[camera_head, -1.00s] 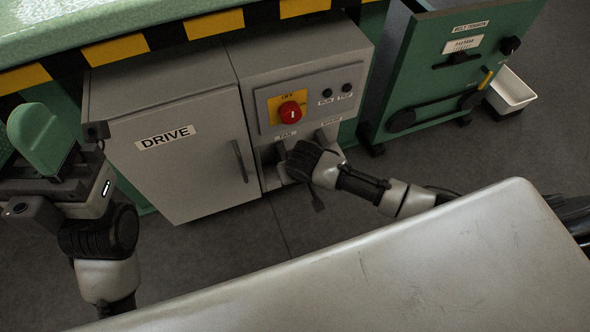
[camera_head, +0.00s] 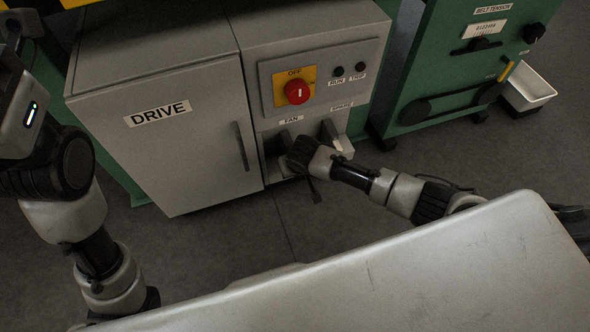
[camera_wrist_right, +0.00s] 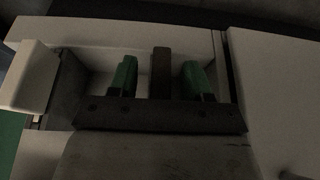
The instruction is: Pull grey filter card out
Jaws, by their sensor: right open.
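A dark grey-brown upright card (camera_wrist_right: 161,72) stands in a recess in the right wrist view, taken to be the filter card. My right gripper (camera_wrist_right: 160,78) is open, with one green finger on each side of the card and a visible gap to both. In the head view my right gripper (camera_head: 303,156) is at the opening under the FAN label (camera_head: 291,120), and its own wrist hides its fingers and the card. My left arm (camera_head: 75,165) rises at the left edge. The fingers of my left gripper are out of frame.
A grey DRIVE cabinet door (camera_head: 170,145) with a handle (camera_head: 240,146) is left of the opening. A red knob (camera_head: 297,91) is above it. A SPARE opening (camera_head: 331,135) is to its right. A light worktop (camera_head: 400,270) fills the foreground.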

